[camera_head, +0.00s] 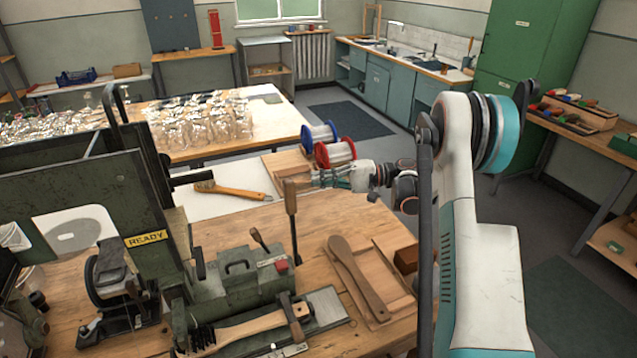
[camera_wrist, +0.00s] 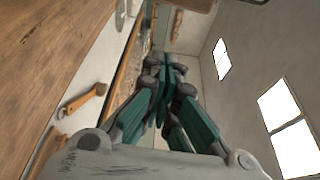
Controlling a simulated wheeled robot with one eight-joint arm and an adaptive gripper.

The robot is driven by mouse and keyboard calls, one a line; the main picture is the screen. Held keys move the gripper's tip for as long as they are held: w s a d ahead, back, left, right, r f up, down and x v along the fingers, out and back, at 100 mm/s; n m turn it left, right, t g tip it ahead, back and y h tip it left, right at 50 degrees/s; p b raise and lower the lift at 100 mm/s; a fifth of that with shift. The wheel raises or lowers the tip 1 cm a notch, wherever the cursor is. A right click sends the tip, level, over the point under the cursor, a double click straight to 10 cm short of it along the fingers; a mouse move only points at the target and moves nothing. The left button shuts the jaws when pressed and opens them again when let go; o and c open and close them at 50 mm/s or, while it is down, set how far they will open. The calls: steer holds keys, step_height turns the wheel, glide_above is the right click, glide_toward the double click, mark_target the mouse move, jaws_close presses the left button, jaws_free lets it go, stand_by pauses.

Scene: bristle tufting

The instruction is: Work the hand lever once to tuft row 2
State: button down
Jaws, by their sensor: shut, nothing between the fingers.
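The tufting machine (camera_head: 236,282) is dark green and stands on the wooden bench, with a yellow READY plate (camera_head: 145,239) at its left. Its hand lever (camera_head: 291,203) stands upright with a wooden grip. A brush body (camera_head: 246,328) with dark bristles at its left end lies at the machine's front; its row cannot be read. My gripper (camera_head: 312,181) is level with the top of the lever grip, coming from the right. Its fingers are together and empty, and in the wrist view (camera_wrist: 166,65) they also meet. Whether they touch the lever cannot be told.
A wooden paddle blank (camera_head: 357,277) lies on a wooden tray right of the machine. Blue (camera_head: 319,136) and red (camera_head: 336,153) wire spools stand behind my gripper. A wood-handled brush (camera_head: 232,190) lies on a white sheet (camera_head: 212,206). Glassware crowds the table behind.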

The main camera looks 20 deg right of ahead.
steer(key=s+a+b, duration=0.1)
steer(key=a+b, duration=0.1)
steer(key=a, duration=0.5)
steer(key=shift+s+a+b, duration=0.15)
steer(key=shift+s+b, duration=0.1)
steer(key=shift+b, duration=0.05)
